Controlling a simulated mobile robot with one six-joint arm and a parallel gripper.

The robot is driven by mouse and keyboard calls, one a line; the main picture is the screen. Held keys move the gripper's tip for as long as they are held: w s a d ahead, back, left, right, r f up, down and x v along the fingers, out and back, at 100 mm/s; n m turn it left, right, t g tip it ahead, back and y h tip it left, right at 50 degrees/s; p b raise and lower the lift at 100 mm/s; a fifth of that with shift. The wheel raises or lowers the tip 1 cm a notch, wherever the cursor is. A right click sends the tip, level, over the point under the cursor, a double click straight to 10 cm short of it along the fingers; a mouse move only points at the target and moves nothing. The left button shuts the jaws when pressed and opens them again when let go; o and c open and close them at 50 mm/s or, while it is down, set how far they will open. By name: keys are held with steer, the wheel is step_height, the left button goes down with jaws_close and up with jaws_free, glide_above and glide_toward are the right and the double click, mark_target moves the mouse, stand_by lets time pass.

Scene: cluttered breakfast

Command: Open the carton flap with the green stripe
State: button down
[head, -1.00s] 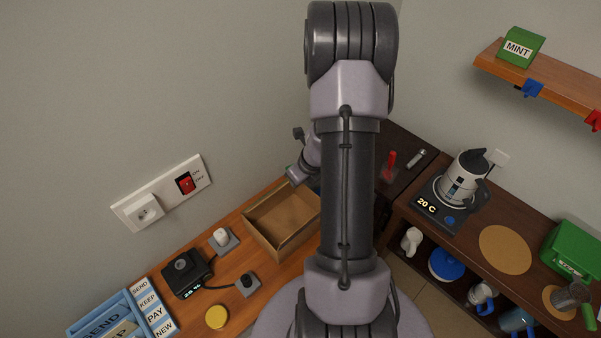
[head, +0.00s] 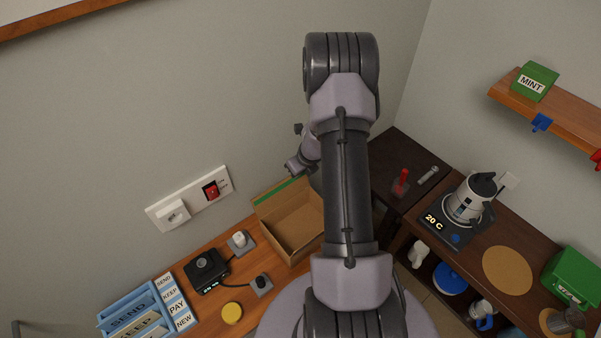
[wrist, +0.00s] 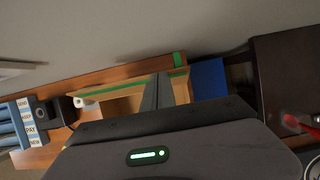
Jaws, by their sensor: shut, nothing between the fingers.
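The open cardboard carton (head: 297,226) stands on the wooden table; its inside looks empty. A flap with a green stripe (head: 275,190) shows along its back edge and stands out from the box. My gripper (head: 291,172) is just above the back edge, close to the flap. In the wrist view my gripper's fingers (wrist: 155,90) are together and empty, over the carton; I cannot tell whether they touch the flap. My arm hides the carton's right side.
Left of the carton are a black device (head: 206,271), a yellow disc (head: 232,313) and a blue letter rack (head: 130,318). A wall switch panel (head: 190,200) is behind. A kettle (head: 466,203) stands on the right counter. A blue object (wrist: 209,79) is beside the carton.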

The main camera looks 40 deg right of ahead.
steer(key=shift+w, duration=0.5)
steer(key=shift+f, duration=0.1)
stand_by(0.3)
steer(key=shift+r+p, duration=0.95)
steer(key=shift+p, duration=0.05)
steer(key=p+v, duration=0.5)
steer(key=v, duration=1.2)
steer(key=shift+p, duration=0.35)
